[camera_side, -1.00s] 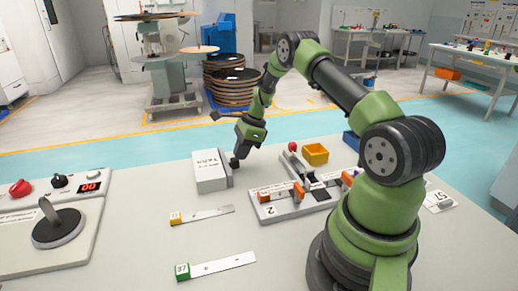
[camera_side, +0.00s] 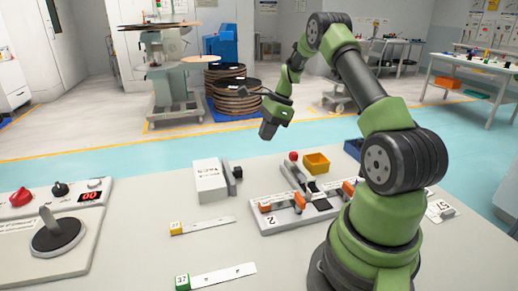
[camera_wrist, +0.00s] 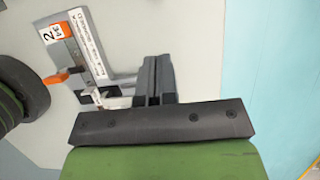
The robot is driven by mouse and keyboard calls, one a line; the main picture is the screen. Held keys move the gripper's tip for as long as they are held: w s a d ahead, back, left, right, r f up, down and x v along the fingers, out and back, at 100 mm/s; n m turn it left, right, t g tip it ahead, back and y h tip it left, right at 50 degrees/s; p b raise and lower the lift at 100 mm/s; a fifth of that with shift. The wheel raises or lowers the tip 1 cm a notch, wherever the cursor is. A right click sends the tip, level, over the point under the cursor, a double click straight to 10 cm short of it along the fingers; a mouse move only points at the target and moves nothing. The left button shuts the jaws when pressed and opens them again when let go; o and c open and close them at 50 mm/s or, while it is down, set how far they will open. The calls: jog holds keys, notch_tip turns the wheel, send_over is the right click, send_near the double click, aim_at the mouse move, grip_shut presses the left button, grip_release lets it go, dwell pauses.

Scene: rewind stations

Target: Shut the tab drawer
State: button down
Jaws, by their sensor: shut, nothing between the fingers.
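The tab drawer's white box (camera_side: 208,181) stands on the table left of centre. Its grey front (camera_side: 231,183) with a dark knob (camera_side: 238,172) faces right and sits close against the box; I cannot tell whether a small gap is left. My gripper (camera_side: 267,133) is raised above and to the right of the drawer, apart from it. In the wrist view its two dark fingers (camera_wrist: 153,80) are together with nothing between them. The drawer does not show in the wrist view.
A splicing fixture (camera_side: 285,220) with orange clamps lies right of the drawer and also shows in the wrist view (camera_wrist: 85,42). A yellow bin (camera_side: 316,164) is behind it. Labelled strips (camera_side: 208,224) lie in front, and a control panel (camera_side: 85,240) is at left.

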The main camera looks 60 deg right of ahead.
aim_at(238, 169)
jog(key=x, duration=0.2)
jog(key=s+x, duration=0.1)
jog(key=x, duration=0.4)
jog(key=shift+s+d+f, duration=0.15)
jog(key=shift+d+f, duration=0.15)
jog(key=shift+f, duration=0.4)
jog(key=shift+w+a+f, duration=0.15)
jog(key=shift+w+a, duration=1)
jog(key=shift+w, duration=0.05)
jog(key=shift+w+a, duration=0.25)
jog(key=shift+w, duration=0.05)
jog(key=shift+w+a, duration=0.9)
jog(key=shift+a, duration=0.15)
